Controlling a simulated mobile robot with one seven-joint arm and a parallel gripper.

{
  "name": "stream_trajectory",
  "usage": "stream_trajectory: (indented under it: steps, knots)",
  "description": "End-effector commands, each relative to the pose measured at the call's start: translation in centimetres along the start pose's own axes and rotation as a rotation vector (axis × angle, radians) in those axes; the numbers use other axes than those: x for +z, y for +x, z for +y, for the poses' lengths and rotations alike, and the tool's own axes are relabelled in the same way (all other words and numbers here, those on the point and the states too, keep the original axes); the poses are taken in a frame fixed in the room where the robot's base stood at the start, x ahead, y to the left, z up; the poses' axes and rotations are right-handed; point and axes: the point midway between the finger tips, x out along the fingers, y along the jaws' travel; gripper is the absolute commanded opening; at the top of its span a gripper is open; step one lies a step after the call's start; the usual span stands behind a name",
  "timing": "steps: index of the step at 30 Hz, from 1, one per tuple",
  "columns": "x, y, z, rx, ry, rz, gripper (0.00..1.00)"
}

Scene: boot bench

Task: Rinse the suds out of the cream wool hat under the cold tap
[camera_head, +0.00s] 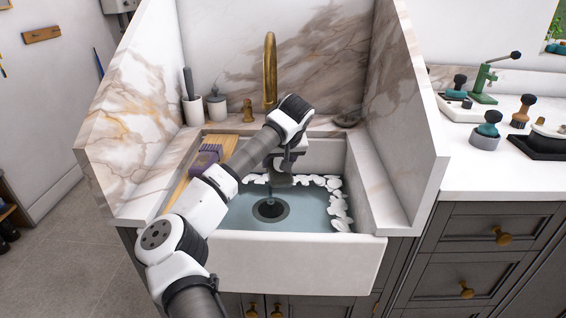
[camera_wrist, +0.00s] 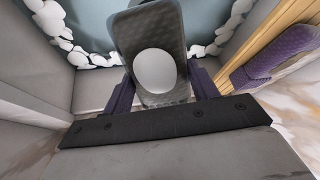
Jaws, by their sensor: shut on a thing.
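My gripper (camera_head: 281,166) is over the back part of the white sink (camera_head: 290,262), below and in front of the brass tap (camera_head: 270,70). In the wrist view its purple fingers are shut on a dark grey, textured, rounded thing (camera_wrist: 126,40) with a smooth pale round patch in its middle. It is held above the water. I cannot make out a cream wool hat; whether the held thing is the hat, I cannot tell. Bluish water (camera_head: 235,215) covers the sink floor and drain (camera_head: 271,209). White suds (camera_head: 338,205) line the back and right walls. No stream from the spout is visible.
A wooden board (camera_head: 224,143) with a purple textured block (camera_head: 210,152) lies along the sink's left side. High marble walls (camera_head: 405,110) bound the sink at left, back and right. Brushes (camera_head: 487,130) stand on the right counter.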

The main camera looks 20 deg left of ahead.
Motion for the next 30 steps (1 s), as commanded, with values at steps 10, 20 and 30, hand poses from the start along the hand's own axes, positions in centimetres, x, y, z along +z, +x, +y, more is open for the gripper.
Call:
stream_trajectory:
  steps: [10,20,30]
  knots:
    - [-2.6,1.9,-0.5,-0.002,0.000,-0.001,0.32]
    - [-3.5,2.9,-0.6,-0.001,0.001,-0.001,0.32]
    - [-3.5,3.0,-0.6,-0.001,0.001,0.000,0.32]
